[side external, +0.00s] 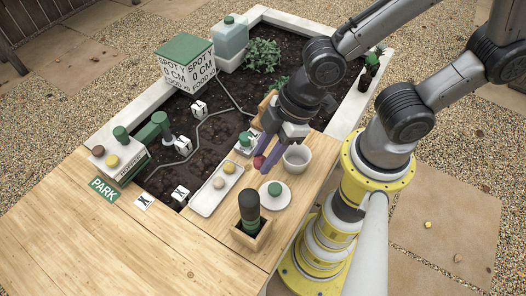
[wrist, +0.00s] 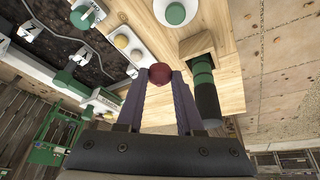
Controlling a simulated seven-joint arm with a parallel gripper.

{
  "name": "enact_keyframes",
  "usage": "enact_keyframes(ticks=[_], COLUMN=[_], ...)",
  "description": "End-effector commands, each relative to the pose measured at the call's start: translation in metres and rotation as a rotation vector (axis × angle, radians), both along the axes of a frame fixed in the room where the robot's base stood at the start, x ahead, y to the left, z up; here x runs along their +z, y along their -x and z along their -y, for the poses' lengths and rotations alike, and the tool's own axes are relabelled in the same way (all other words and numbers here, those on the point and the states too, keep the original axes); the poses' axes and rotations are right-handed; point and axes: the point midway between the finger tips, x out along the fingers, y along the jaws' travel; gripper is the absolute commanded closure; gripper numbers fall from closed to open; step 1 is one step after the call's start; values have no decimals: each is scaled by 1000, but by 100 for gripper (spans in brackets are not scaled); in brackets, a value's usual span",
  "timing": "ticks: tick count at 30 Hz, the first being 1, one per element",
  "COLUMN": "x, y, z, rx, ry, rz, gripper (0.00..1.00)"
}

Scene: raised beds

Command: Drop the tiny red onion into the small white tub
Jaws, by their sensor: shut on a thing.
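The tiny red onion (side external: 258,161) is a small dark red ball; it also shows in the wrist view (wrist: 159,74). My gripper (side external: 264,166) is shut on it, with the onion between the tips of the two purple fingers (wrist: 161,82). The onion appears to be held above the wooden deck, left of the small white tub (side external: 297,158). The tub is round and open-topped, and it stands upright just right of my fingers in the side view. I cannot make out the tub in the wrist view.
A white tray (side external: 205,203) with small round items lies in front of my gripper. A white disc with a green knob (side external: 275,189) and a dark green-banded cylinder (side external: 249,208) in a wooden holder stand nearby. The front left planks are mostly clear.

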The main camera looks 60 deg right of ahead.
Motion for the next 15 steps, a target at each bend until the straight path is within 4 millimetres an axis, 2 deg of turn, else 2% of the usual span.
enact_keyframes(ticks=[8,15], x=[-6,1], y=[23,36], z=[17,58], rx=[204,292], ry=[-3,-3], rz=[-2,1], gripper=[100,100])
